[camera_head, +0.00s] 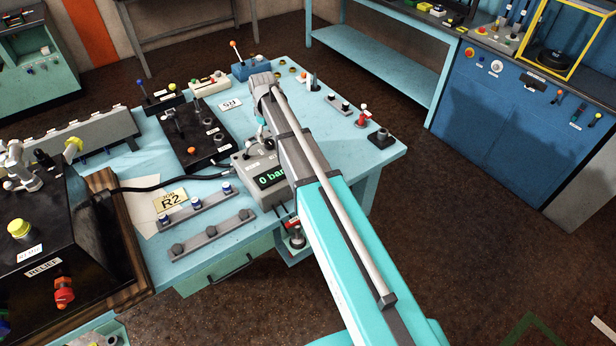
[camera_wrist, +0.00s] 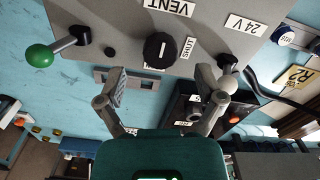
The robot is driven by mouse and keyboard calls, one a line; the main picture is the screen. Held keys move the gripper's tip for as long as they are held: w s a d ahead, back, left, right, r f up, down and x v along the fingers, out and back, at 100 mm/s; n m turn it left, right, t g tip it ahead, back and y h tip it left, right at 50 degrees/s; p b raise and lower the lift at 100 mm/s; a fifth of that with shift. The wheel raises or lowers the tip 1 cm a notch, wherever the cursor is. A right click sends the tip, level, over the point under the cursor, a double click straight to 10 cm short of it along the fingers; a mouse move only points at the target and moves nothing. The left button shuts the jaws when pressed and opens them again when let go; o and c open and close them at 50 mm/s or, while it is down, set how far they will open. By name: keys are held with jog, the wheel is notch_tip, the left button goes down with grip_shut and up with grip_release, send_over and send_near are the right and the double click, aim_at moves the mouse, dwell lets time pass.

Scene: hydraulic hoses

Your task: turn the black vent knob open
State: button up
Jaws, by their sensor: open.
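The black vent knob (camera_wrist: 160,50) shows in the wrist view, upper middle, on a grey panel (camera_wrist: 205,32). It is round with a small pale mark on its face. A VENT label (camera_wrist: 168,6) lies above it in the picture and a SHUT label (camera_wrist: 188,48) just to its right. My gripper (camera_wrist: 163,82) is open. Its two fingers stand apart, below and to either side of the knob, with nothing between them; I see no contact with it. In the head view my arm covers part of the grey box with the 0 bar display (camera_head: 271,178); I cannot make out the knob there.
A green ball lever (camera_wrist: 40,55) stands left of the knob in the wrist view. A 24 V label (camera_wrist: 246,25) is right of it. In the head view a black box (camera_head: 193,140) with fittings stands left of the grey box. The bench's right part (camera_head: 340,150) has bare room.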

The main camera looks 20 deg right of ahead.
aim_at(270, 142)
jog(key=shift+r+p, duration=5)
jog(key=shift+r, duration=0.3)
jog(key=s+d+f+m+b, duration=0.2)
jog(key=s+f+b, duration=0.2)
jog(key=s, duration=0.5)
jog(key=s+d+f+m+b, duration=0.2)
jog(key=s+f+b, duration=0.2)
jog(key=s, duration=0.5)
jog(key=s+d+f+m+b, duration=0.25)
jog(key=s+f+b, duration=0.25)
jog(key=s, duration=0.4)
jog(key=shift+w+a+r+p, duration=0.15)
jog(key=shift+w+r+p, duration=0.05)
jog(key=shift+r+p, duration=1.15)
jog(key=shift+w+a+r+p, duration=0.15)
jog(key=shift+r+p, duration=1.15)
jog(key=shift+r, duration=0.05)
notch_tip(270, 142, down, 5)
jog(key=b, duration=0.5)
